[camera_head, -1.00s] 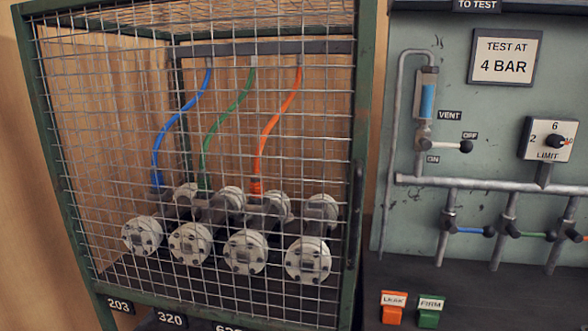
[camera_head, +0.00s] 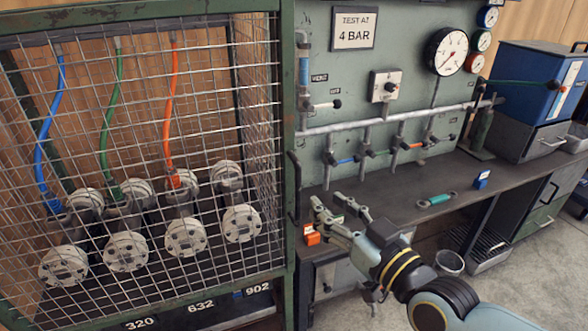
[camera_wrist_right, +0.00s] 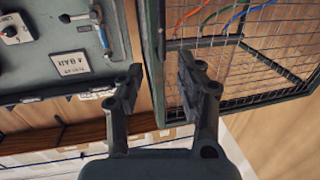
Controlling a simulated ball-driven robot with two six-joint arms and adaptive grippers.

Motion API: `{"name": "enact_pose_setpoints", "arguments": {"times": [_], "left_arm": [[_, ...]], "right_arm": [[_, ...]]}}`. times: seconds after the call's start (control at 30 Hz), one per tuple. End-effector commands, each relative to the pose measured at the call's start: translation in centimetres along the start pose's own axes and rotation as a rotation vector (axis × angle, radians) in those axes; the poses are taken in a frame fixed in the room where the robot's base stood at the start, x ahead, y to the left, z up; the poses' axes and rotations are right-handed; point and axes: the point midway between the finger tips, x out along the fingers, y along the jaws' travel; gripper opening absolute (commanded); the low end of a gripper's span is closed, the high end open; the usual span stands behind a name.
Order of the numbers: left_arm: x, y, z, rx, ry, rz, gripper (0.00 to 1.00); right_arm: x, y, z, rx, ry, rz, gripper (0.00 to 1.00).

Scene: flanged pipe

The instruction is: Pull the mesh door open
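The mesh door (camera_head: 140,150) is the wire front of a green-framed cage on the left of the head view. It looks shut against the frame. A dark upright handle (camera_head: 294,185) is at its right edge. My right gripper (camera_head: 328,200) is just right of the handle, apart from it, with its fingers spread and nothing between them. In the right wrist view, the open fingers (camera_wrist_right: 160,85) point toward the green cage post (camera_wrist_right: 152,50), with the mesh on the right. My left gripper is not in view.
Inside the cage are several flanged pipes (camera_head: 186,237) with blue, green and orange hoses. Right of the cage, a gauge panel (camera_head: 400,60) stands behind a dark bench.

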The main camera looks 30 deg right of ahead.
Motion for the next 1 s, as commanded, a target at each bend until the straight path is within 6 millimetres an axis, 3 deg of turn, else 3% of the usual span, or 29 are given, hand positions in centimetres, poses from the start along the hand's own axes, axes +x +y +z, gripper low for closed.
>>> {"name": "enact_pose_setpoints", "arguments": {"times": [0.5, 0.7, 0.93, 1.0], "left_arm": [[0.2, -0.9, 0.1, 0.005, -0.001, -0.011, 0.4], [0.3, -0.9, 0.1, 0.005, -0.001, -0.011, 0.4], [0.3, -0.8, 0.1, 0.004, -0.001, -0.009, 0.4], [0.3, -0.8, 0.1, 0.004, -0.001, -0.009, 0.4]], "right_arm": [[9.0, 0.0, 0.1, 0.0, 0.001, 0.0, 0.36], [10.3, 0.0, 0.1, 0.0, 0.0, 0.0, 0.36], [10.3, 0.0, 0.1, 0.0, -0.001, 0.0, 0.36], [10.3, 0.0, 0.1, 0.0, -0.001, 0.0, 0.28]]}}
